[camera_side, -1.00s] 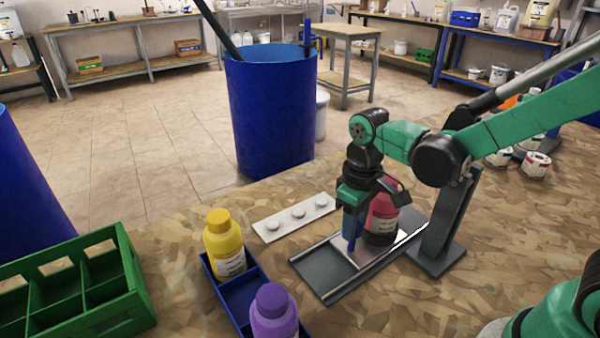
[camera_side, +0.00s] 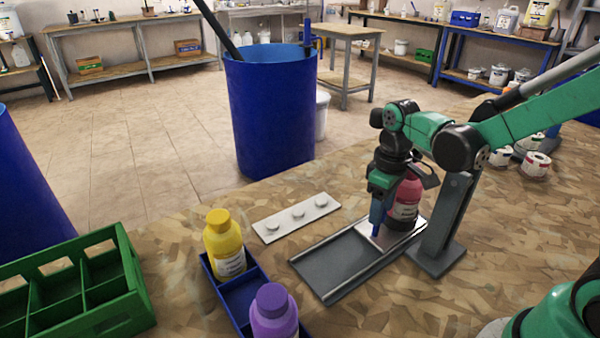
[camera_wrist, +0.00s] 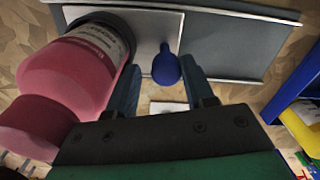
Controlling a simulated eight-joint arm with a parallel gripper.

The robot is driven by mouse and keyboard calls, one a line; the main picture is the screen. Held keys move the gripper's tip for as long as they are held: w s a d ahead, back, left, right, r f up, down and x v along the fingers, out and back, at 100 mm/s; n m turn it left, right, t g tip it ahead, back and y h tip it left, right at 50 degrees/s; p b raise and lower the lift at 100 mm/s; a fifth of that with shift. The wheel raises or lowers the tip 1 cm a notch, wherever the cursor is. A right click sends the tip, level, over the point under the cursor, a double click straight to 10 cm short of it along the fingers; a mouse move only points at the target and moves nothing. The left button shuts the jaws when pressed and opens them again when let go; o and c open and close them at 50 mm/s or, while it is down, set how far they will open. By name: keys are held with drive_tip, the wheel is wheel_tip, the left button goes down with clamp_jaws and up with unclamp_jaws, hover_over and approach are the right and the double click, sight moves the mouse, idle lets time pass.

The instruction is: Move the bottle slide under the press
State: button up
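The bottle slide is a pale plate (camera_side: 384,238) on a dark grey railed base (camera_side: 335,266); the plate also shows in the wrist view (camera_wrist: 150,50). A red bottle (camera_side: 406,198) stands upright on it, and it fills the left of the wrist view (camera_wrist: 75,70). A blue knob (camera_wrist: 166,66) rises from the plate. My gripper (camera_wrist: 160,85) is down around the knob, fingers apart. The knob is close to the right finger, with a gap on the left; contact is unclear. The grey press column (camera_side: 445,215) stands right beside the bottle. My arm hides the press top.
A blue tray (camera_side: 238,295) holds a yellow bottle (camera_side: 224,245) and a purple bottle (camera_side: 273,315). A white strip with several round studs (camera_side: 297,216) lies behind the base. A green crate (camera_side: 80,285) is at left. The base's near left part is empty.

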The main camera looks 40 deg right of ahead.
drive_tip(key=shift+r, duration=2.85)
drive_tip(key=s+a+m+t, duration=0.1)
drive_tip(key=t, duration=0.1)
drive_tip(key=s+a+r+m+t, duration=0.1)
drive_tip(key=t, duration=0.1)
drive_tip(key=s+a+r+m+t, duration=0.1)
drive_tip(key=t, duration=0.2)
drive_tip(key=shift+s+a+r, duration=0.2)
drive_tip(key=shift+a, duration=0.15)
